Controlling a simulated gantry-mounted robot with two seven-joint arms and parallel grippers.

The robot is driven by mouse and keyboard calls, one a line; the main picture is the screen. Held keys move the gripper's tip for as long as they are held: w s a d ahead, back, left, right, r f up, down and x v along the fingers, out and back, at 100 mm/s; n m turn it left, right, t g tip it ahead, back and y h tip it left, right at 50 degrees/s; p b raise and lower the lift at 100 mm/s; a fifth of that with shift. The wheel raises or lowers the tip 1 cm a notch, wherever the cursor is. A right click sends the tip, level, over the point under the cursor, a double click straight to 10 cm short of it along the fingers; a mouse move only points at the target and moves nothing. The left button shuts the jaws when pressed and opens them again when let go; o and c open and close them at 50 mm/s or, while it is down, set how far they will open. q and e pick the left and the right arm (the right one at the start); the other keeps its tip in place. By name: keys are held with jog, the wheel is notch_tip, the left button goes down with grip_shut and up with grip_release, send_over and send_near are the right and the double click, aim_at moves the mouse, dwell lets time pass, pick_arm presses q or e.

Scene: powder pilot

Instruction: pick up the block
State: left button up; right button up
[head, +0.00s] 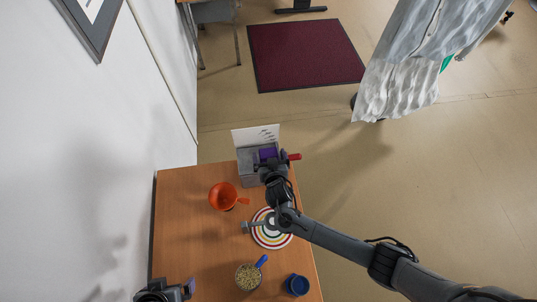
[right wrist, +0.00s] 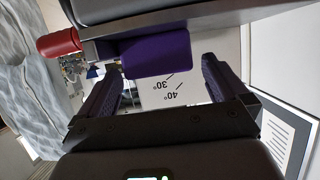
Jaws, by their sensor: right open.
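A purple block (right wrist: 155,55) shows in the right wrist view, against a grey device beside a white card with angle marks. In the head view the purple patch (head: 267,154) at the grey device (head: 248,167) is partly covered by my right gripper (head: 271,162). My right gripper is open, and its fingers also show in the right wrist view (right wrist: 160,72). The block lies between or just beyond its fingertips, with a visible gap on each side; contact does not show. My left gripper (head: 189,287) is at the lower left, cut by the frame; its opening is unclear.
A red handle (head: 294,157) sticks out at the device's right. An orange funnel-like cup (head: 222,196), a striped round disc (head: 262,240), a bowl of pellets (head: 248,278) with a blue scoop (head: 262,261) and a blue cup (head: 297,285) stand on the table (head: 190,240). The left tabletop is clear.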

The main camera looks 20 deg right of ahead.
aim_at(269, 151)
jog(key=shift+c, duration=0.5)
jog(key=c, duration=1.1)
jog(key=shift+o, duration=0.2)
jog(key=shift+r, duration=0.2)
jog(key=shift+r, duration=0.25)
notch_tip(269, 151, up, 3)
jog(key=shift+r, duration=0.1)
jog(key=s+d+r, duration=0.1)
jog(key=d+r, duration=0.6)
jog(key=d, duration=0.4)
jog(key=shift+d+b, duration=0.35)
jog(key=shift+b, duration=0.1)
jog(key=shift+s, duration=0.1)
